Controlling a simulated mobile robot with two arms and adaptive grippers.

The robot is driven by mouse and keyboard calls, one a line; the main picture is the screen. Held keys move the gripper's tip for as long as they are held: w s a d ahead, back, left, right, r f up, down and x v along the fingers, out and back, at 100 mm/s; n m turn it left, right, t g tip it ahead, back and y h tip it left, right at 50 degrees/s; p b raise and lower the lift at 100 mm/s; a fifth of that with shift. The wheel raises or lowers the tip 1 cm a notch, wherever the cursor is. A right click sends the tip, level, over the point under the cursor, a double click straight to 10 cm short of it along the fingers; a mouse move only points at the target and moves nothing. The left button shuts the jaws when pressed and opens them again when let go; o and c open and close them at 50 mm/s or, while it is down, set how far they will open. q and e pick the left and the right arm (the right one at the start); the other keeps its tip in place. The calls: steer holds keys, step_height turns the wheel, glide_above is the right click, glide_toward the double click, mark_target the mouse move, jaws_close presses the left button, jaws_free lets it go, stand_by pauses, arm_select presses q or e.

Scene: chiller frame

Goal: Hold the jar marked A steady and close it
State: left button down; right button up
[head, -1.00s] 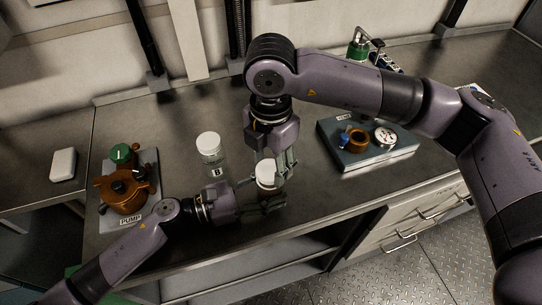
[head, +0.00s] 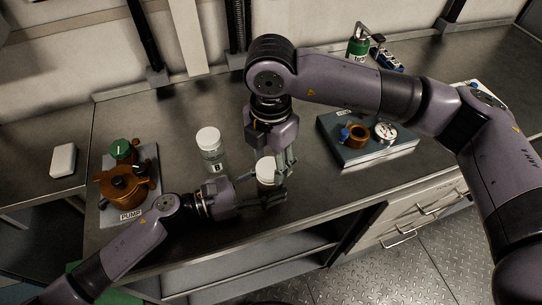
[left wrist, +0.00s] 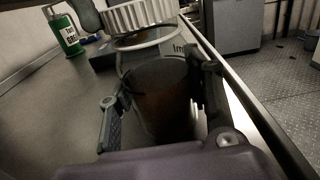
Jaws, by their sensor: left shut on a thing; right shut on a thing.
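A jar (head: 266,182) with dark brown contents stands near the counter's front edge; the left wrist view shows its body (left wrist: 160,97) close up. My left gripper (head: 272,200) is shut around the jar's body, with one finger on each side in the left wrist view (left wrist: 157,112). A white ribbed lid (head: 266,165) is over the jar's mouth and also shows in the left wrist view (left wrist: 140,17). My right gripper (head: 283,163) comes down from above and is shut on the lid. No letter A shows.
A white-lidded jar marked B (head: 211,158) stands close behind and left of my left gripper. A pump (head: 125,187) on a plate is at the left. A grey box with parts on top (head: 370,152) is at the right. A green canister (head: 358,47) stands far back.

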steer(key=shift+f, duration=0.1)
steer(key=m, duration=0.6)
steer(key=shift+s+d+m, duration=0.1)
steer(key=shift+m, duration=0.2)
steer(key=o, duration=0.7)
steer(key=shift+o, duration=0.2)
steer(key=shift+r, duration=2.25)
